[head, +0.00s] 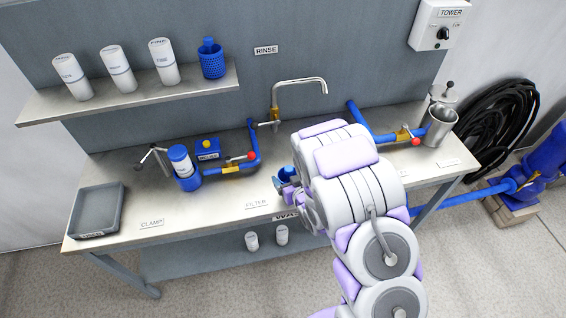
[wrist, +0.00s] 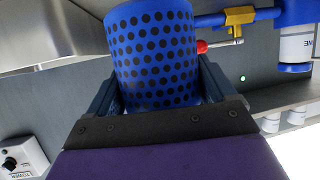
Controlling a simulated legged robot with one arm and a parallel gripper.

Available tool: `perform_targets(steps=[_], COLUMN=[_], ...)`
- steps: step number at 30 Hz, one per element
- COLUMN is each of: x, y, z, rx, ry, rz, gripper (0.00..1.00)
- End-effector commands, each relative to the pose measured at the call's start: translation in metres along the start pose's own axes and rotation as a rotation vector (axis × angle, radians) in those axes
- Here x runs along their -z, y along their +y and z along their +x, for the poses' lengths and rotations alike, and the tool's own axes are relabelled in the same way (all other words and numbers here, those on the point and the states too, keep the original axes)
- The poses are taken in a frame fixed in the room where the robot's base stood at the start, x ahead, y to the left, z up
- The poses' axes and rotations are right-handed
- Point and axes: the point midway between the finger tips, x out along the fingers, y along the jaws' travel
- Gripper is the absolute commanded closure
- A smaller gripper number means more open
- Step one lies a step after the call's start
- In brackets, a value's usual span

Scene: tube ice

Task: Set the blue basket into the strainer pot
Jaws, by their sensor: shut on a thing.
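My gripper (wrist: 153,88) is shut on a blue basket (wrist: 155,45) dotted with dark round holes, which sits between its two fingers in the wrist view. In the head view my gripper (head: 290,181) is mostly hidden behind my arm, and only a small blue part of the held basket (head: 287,173) shows, over the middle of the bench. An open steel pot (head: 438,127), which looks like the strainer pot, stands at the bench's right end by the blue pipe, well apart from my gripper. Its inside is too small to make out.
A tap (head: 298,82), blue pipes with red-knobbed valves (head: 416,142), a blue-capped filter (head: 184,167) and a grey tray (head: 97,210) occupy the bench. A lidded steel part (head: 444,94) is behind the pot.

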Motion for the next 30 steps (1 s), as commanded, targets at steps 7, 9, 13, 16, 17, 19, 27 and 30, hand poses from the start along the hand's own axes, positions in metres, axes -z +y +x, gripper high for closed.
perform_targets(steps=[7, 9, 13, 16, 17, 19, 27, 30], x=[0.001, 0.006, 0.011, 0.015, 0.017, 0.023, 0.036, 0.037], y=[0.005, 0.008, 0.013, 0.018, 0.019, 0.021, 0.032, 0.034], z=[0.007, 0.017, 0.036, 0.051, 0.056, 0.07, 0.115, 0.123], rx=[-0.011, -0.009, -0.008, -0.01, -0.01, -0.009, -0.009, -0.01], ry=[0.002, 0.005, 0.004, 0.002, 0.002, 0.007, 0.004, 0.0], rz=[-0.001, 0.001, 0.001, 0.001, 0.001, 0.001, 0.0, 0.001], gripper=[0.53, 0.53, 0.53, 0.53, 0.53, 0.53, 0.53, 0.53])
